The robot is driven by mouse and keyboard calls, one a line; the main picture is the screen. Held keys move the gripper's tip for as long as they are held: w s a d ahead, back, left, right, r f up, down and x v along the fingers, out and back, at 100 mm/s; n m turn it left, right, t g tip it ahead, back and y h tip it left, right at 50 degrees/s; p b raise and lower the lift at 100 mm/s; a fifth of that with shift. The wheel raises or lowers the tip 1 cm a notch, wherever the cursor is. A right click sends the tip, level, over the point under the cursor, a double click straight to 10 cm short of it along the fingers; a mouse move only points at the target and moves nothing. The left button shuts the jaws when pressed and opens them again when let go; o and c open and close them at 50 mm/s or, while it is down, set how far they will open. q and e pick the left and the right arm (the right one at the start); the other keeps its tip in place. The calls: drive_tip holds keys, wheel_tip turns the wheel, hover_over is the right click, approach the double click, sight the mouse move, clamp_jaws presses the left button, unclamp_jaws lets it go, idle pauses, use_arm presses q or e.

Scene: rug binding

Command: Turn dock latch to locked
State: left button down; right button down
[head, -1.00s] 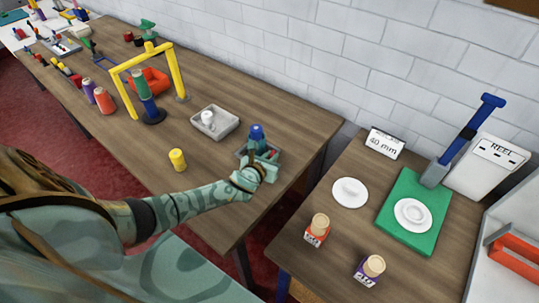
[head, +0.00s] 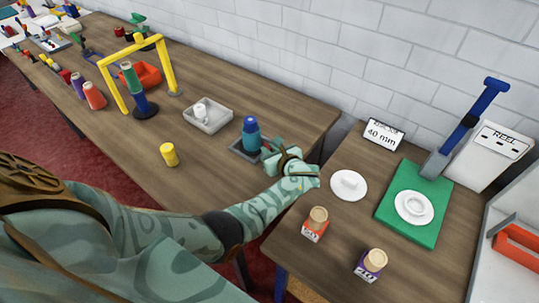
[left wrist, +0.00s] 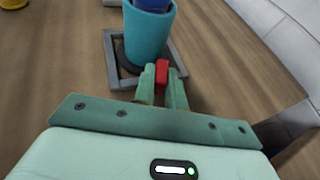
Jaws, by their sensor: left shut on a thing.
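The dock (head: 240,148) is a grey square frame on the long table, and a teal cup with a blue top (head: 251,136) stands upright in it. In the left wrist view the teal cup (left wrist: 149,38) and the dock's frame (left wrist: 112,62) are just beyond my fingers. My left gripper (head: 268,152) is at the dock's right side. Its fingers (left wrist: 162,84) are shut on a small red latch (left wrist: 162,70) beside the cup. The latch's base and any lock marking are hidden. My right gripper is not in view.
A grey tray (head: 226,124) with a white piece sits left of the dock, and a yellow cylinder (head: 169,154) stands nearer. A yellow arch (head: 107,86) is further left. The right-hand table holds a white disc (head: 348,199), a green board (head: 436,227) and two labelled spools.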

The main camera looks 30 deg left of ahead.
use_arm(q)
drive_tip(key=n+g+b, duration=0.1)
drive_tip(key=b, duration=0.1)
drive_tip(key=n+g+y+b, duration=0.1)
drive_tip(key=n+g+b, duration=0.1)
drive_tip(key=shift+w+d+f, duration=0.15)
drive_tip(key=shift+w+f, duration=0.05)
drive_tip(key=shift+f, duration=0.15)
drive_tip(key=shift+w+r+n+g+y+b, duration=0.1)
drive_tip(key=shift+r+n+g+y+b, duration=0.2)
drive_tip(key=shift+n+g+b, duration=0.7)
drive_tip(key=c, duration=1.4)
unclamp_jaws()
drive_tip(key=shift+c, duration=0.2)
